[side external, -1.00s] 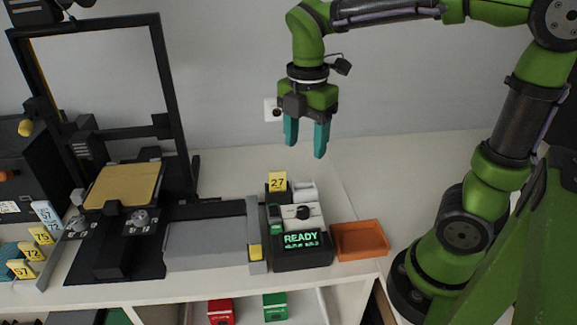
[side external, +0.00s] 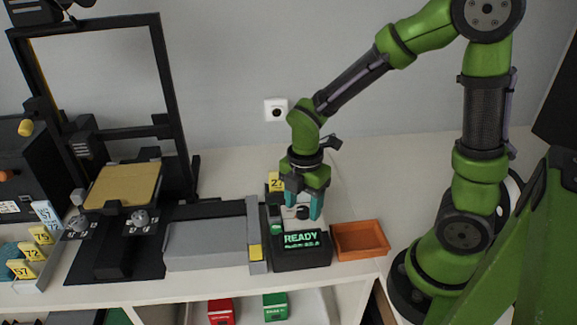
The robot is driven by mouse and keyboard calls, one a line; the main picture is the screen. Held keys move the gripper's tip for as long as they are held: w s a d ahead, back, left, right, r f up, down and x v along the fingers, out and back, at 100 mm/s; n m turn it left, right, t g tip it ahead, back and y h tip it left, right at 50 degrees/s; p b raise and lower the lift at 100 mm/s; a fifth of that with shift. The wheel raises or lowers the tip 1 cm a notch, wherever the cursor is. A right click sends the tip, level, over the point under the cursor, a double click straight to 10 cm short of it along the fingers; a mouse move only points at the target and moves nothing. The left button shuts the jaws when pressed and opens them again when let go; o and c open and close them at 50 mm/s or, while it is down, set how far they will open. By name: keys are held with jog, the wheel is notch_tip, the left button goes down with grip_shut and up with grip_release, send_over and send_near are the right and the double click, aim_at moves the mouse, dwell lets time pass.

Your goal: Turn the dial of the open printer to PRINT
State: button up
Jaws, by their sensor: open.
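The small label printer (side external: 303,262) stands on the counter with a lit green READY display (side external: 301,240) on its front. Its dial (side external: 303,213) is a dark knob on the pale upper face. My gripper (side external: 303,209) is open and points down, with its two teal fingers on the left and right of the dial. I cannot tell whether the fingers touch the dial. My gripper hides part of the printer's upper face and part of the yellow tag behind it. The dial's markings are too small to read.
An orange tray (side external: 361,240) sits right of the printer. A grey block (side external: 207,245) and a black frame machine with a tan plate (side external: 124,186) stand to the left. Yellow numbered tags (side external: 35,252) are at far left. The counter behind the tray is clear.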

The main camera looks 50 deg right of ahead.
jog(key=shift+f, duration=0.35)
